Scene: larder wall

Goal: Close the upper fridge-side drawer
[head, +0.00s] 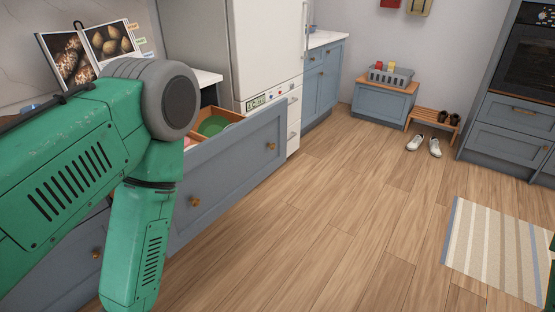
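The upper fridge-side drawer (233,168) has a blue-grey front with two round brass knobs. It stands pulled out from the counter beside the white fridge (245,50). Inside its open top I see a green bowl (213,125) and some wooden edging. My green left arm crosses the left of the head view and hides the drawer's left part. My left gripper is not in view; the arm runs off the bottom edge. My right gripper is not in view; only a green sliver shows at the right edge.
An open cookbook (88,55) stands on the counter. A blue bench (382,103) with a grey basket (390,77), a small shoe rack (433,120) and white shoes (424,145) stand at the back. A striped rug (502,248) lies at right. The wooden floor between is clear.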

